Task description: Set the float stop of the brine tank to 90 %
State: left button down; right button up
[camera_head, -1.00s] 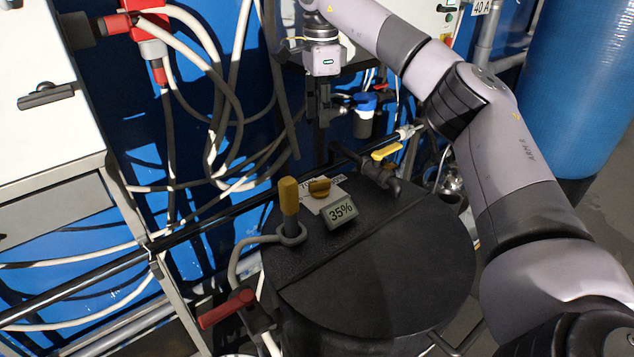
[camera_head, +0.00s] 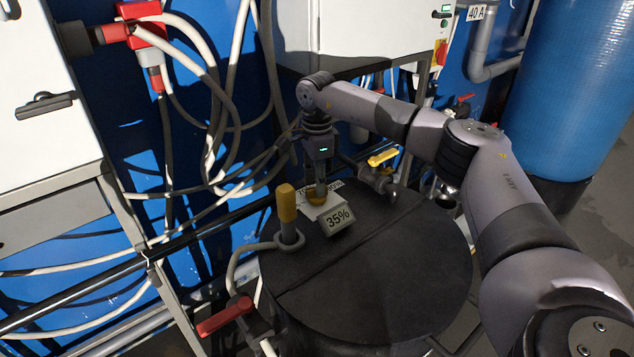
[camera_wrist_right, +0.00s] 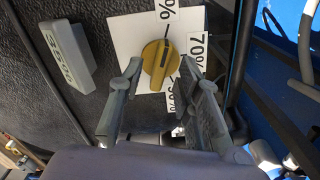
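The brine tank (camera_head: 400,265) is black with a round lid. Its float stop is a yellow knob (camera_head: 316,198) on a white scale plate (camera_wrist_right: 122,38), with a small display (camera_head: 338,219) beside it reading 35%. My right gripper (camera_head: 321,188) points down at the knob from above. In the right wrist view the knob (camera_wrist_right: 159,62) lies between the two spread fingertips, with narrow gaps on both sides. A "70%" mark shows right of the knob; other marks are partly hidden by the fingers or cut off. My left gripper is out of view.
A yellow-topped post (camera_head: 287,210) stands on the lid just left of the display. A yellow-handled valve (camera_head: 384,157) is behind the knob. A red lever (camera_head: 225,315) is at the front left. Hoses hang behind on the left. The lid's front is clear.

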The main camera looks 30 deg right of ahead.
jog(key=shift+f, duration=0.65)
jog(key=shift+c, duration=0.6)
grip_shut()
